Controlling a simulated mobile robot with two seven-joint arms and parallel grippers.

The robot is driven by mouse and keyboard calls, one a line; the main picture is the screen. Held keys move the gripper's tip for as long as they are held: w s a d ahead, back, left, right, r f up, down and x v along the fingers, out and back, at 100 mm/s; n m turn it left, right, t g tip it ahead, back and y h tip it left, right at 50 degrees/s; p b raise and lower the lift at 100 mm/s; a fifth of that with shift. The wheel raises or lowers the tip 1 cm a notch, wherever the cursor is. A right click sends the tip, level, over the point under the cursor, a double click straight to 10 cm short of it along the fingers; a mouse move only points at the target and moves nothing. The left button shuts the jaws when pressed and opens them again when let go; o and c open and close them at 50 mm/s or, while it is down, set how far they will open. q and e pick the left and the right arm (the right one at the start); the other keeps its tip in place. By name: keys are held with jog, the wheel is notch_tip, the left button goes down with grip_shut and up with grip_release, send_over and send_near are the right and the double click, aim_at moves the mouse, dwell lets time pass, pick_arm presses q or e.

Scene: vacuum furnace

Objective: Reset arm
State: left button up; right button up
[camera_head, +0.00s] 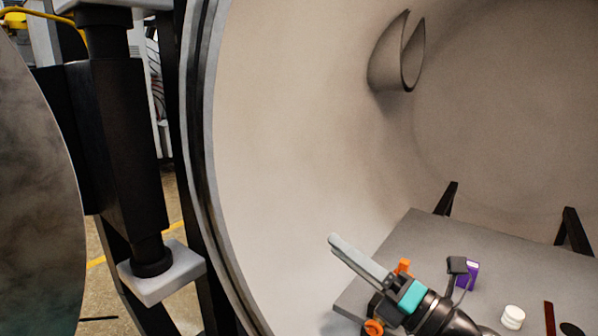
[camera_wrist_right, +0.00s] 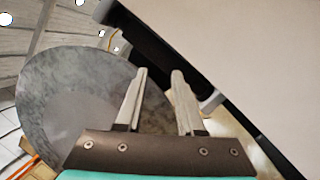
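My right gripper (camera_head: 337,242) reaches in from the bottom of the head view, inside the mouth of the pale round furnace chamber (camera_head: 300,120). Its grey fingers point up and left, over the left edge of the grey shelf (camera_head: 440,238), and hold nothing. In the right wrist view the two fingers of the right gripper (camera_wrist_right: 160,74) stand apart with an empty gap between them. My left gripper is in neither view.
On the shelf are a purple box (camera_head: 471,272), a white round container (camera_head: 513,317), a dark red strip (camera_head: 549,319) and orange parts (camera_head: 403,266) close to my right wrist. The chamber's rim (camera_head: 200,150) and a round door (camera_head: 35,190) stand left.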

jog(key=d+f+m+t+h, duration=0.4)
jog(key=d+m+t+h, duration=0.3)
jog(key=m+h, duration=0.8)
jog(key=s+d+f+m+g+h, duration=0.1)
jog(key=s+d+f+m+g, duration=0.15)
jog(key=f+m, duration=0.3)
jog(key=s+d+f+m+g+h, duration=0.1)
jog(key=d+f+m+g, duration=0.25)
jog(key=f+m, duration=0.2)
jog(key=s+a+f+m+g+y, duration=0.1)
jog(key=s+f+m+g, duration=0.1)
jog(key=s+f+g, duration=0.35)
jog(key=s+a+f+m+g, duration=0.2)
jog(key=s+f+g, duration=0.1)
jog(key=s, duration=0.6)
jog(key=s+a+f+m+g+y, duration=0.1)
jog(key=s+f+m+g, duration=0.1)
jog(key=s+f+g, duration=0.4)
notch_tip(320, 180, down, 21)
jog(key=s+t, duration=0.1)
jog(key=s, duration=0.2)
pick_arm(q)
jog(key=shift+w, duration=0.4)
pick_arm(e)
jog(key=s+d+f, duration=0.2)
jog(key=s+f, duration=1.1)
jog(key=s, duration=0.2)
jog(key=shift+s+d+f+g, duration=0.15)
jog(key=shift+d+f+g, duration=0.2)
jog(key=shift+g, duration=0.1)
